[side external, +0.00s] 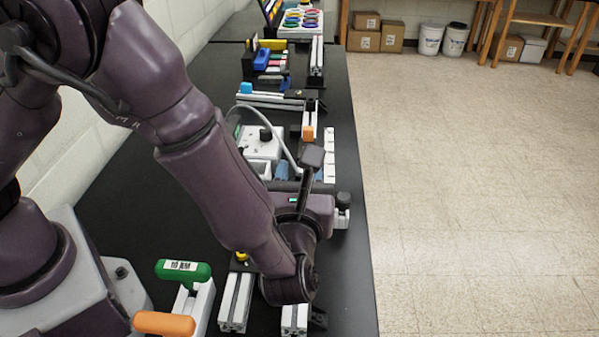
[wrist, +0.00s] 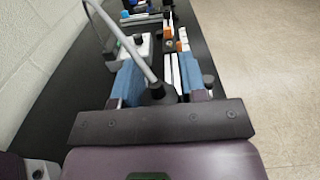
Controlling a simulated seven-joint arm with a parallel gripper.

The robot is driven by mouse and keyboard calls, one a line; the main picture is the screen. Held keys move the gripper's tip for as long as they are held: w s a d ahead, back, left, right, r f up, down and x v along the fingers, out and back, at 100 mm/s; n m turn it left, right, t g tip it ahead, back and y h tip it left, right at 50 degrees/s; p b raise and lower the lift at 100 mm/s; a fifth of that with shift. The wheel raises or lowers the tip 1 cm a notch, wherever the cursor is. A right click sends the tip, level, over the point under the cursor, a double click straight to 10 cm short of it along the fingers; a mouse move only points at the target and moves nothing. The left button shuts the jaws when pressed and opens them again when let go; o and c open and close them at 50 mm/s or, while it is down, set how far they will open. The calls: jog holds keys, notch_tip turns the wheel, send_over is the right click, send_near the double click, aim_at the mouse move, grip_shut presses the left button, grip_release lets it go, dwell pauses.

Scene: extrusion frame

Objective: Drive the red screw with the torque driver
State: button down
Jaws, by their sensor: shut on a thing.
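My gripper (wrist: 160,84) shows in the wrist view with its two blue fingers on either side of a dark, round-topped torque driver (wrist: 157,94). A grey cable rises from the driver's top. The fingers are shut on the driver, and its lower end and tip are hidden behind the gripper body. In the side view my arm covers most of the gripper and the driver. I cannot make out the red screw in either view.
A white box (side external: 262,146) with a black knob stands behind the gripper, near the cable. Aluminium extrusions (side external: 236,300) lie at the front. Bins and parts fill the table's far end. The floor at right is clear.

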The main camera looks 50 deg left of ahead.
jog(key=shift+f, duration=0.7)
dwell(1.4)
jog(key=shift+r, duration=1.65)
jog(key=shift+r, duration=1.5)
